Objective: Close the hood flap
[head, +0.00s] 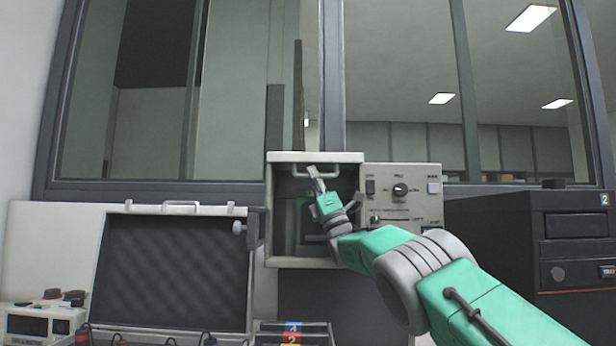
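The mounting press is a pale grey box (314,157) with a dark opening, at the centre of the head view. A light bar handle (332,177) shows inside the top of the opening. I take it to belong to the hood flap; the rest of the flap does not show clearly, and its angle cannot be told. My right gripper (314,174) is in front of the opening, fingertips up at the handle. Whether they touch it, and whether the fingers are open or shut, is too small to tell. My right arm covers the lower right of the opening. My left gripper is out of view.
A control panel (425,190) with a knob and slider adjoins the press on the right. A black machine (525,235) stands further right. An open case lid with dark foam (165,270) stands on the left, near a small white device (38,322). Windows rise behind.

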